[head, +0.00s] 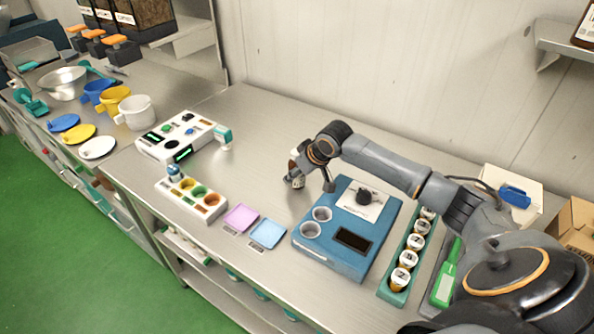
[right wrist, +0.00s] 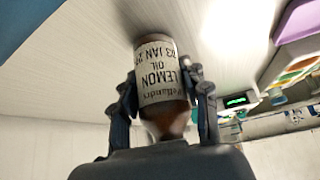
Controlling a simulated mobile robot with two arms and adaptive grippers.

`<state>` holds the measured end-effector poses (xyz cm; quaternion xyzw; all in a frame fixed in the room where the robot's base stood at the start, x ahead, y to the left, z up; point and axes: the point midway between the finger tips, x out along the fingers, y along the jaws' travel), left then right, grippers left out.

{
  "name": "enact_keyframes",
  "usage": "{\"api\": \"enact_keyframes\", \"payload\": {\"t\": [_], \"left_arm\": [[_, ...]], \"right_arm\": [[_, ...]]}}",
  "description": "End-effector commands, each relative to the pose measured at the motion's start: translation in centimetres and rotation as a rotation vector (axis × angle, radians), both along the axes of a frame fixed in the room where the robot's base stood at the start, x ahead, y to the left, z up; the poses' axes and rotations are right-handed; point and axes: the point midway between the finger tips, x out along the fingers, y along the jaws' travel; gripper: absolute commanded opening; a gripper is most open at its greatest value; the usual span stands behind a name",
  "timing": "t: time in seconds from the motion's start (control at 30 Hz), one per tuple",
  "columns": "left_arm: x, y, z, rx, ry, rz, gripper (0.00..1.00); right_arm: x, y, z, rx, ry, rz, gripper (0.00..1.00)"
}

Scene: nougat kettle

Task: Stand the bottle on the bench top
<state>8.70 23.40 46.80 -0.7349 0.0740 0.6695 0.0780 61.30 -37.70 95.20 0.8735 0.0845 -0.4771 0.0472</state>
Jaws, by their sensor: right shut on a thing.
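The bottle is a brown one with a white label reading "LEMON OIL" (right wrist: 160,75). My right gripper (right wrist: 163,98) is shut around it, one finger on each side of the label. In the right wrist view its base end points toward the bench surface, and its neck lies toward the gripper's palm. In the head view the bottle (head: 298,174) is partly hidden by my right gripper (head: 296,180), low over the bench top (head: 270,130) behind the blue device. I cannot tell whether its base touches the bench. My left gripper is not in view.
The blue device with two cups (head: 330,262) stands just right of the bottle. A teal rack of jars (head: 398,290) is further right. Pink (head: 241,218) and blue (head: 267,233) trays lie in front; a white panel device (head: 178,142) stands left. The bench behind is clear.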

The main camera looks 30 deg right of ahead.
Motion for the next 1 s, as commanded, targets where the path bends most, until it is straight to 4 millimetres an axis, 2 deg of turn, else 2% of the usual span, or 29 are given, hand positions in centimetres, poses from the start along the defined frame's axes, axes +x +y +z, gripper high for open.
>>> {"api": "enact_keyframes", "payload": {"t": [0.23,0.27,0.37,0.77,0.87,1.0], "left_arm": [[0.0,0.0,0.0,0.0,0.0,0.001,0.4],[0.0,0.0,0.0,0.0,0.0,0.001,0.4],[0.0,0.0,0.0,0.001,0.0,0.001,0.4],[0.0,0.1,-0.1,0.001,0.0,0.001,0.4],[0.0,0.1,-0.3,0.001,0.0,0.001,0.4],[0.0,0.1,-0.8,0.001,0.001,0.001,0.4]], "right_arm": [[0.0,0.0,-0.2,0.0,-0.001,0.0,0.07],[0.0,0.0,-0.3,0.0,0.0,0.0,0.49],[0.0,0.0,-0.2,0.0,0.0,0.0,0.68],[-0.2,-0.1,0.3,-0.001,-0.001,-0.001,0.68],[-0.9,-0.3,1.4,-0.003,-0.002,0.001,0.68],[-2.4,-0.6,3.8,-0.004,-0.003,0.002,0.68]]}}
